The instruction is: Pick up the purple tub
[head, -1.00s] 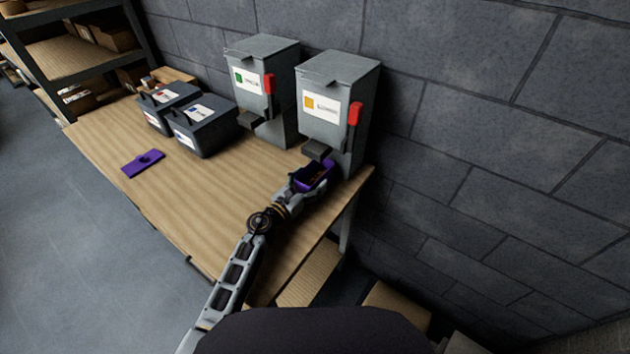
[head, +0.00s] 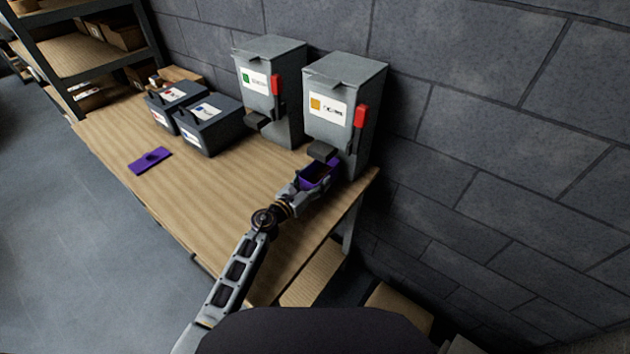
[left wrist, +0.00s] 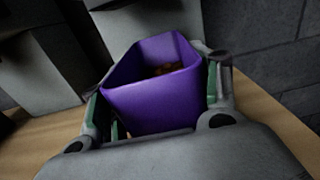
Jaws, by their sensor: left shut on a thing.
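The purple tub (head: 318,176) is at the right end of the table, below the spout of the dispenser with the orange label (head: 340,105). It also shows in the left wrist view (left wrist: 153,105), upright, with some brownish content at its bottom. My left gripper (head: 305,188) is shut on the tub, with a finger on either side of it in the left wrist view (left wrist: 160,100). I cannot tell whether the tub touches the table. A flat purple lid (head: 150,160) lies at the left of the table. My right gripper is not in view.
A second grey dispenser with a green label (head: 270,90) stands left of the first. Two dark bins (head: 208,125) with white labels stand further left. The table's middle (head: 215,190) is clear. A block wall (head: 480,130) is behind.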

